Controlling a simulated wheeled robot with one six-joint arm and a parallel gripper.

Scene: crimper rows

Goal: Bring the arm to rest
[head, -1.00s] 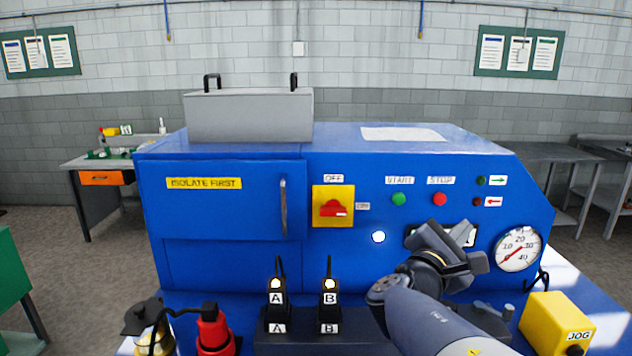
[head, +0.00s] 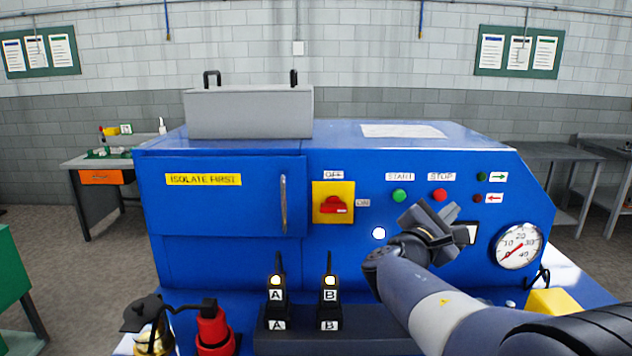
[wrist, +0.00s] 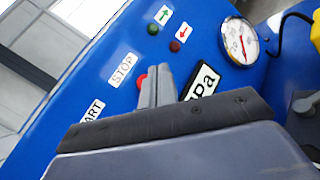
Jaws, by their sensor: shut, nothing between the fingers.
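My gripper (head: 428,214) is raised in front of the blue machine (head: 220,265), below the green START button (head: 399,195) and the red STOP button (head: 439,194). Its fingers are together with nothing between them. In the wrist view my gripper (wrist: 158,88) points toward the panel, and its fingers partly cover the red button (wrist: 142,81). My arm reaches in from the lower right and hides part of the machine front and the yellow JOG box (head: 552,301). I cannot tell whether the fingers touch the panel.
Two handsets (head: 276,299) marked A and B stand in a dark holder (head: 375,343). A red can (head: 213,332) and a brass lamp-like item (head: 152,335) stand at lower left. A gauge (head: 519,246) is right of my gripper. The red switch (head: 333,204) is to its left.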

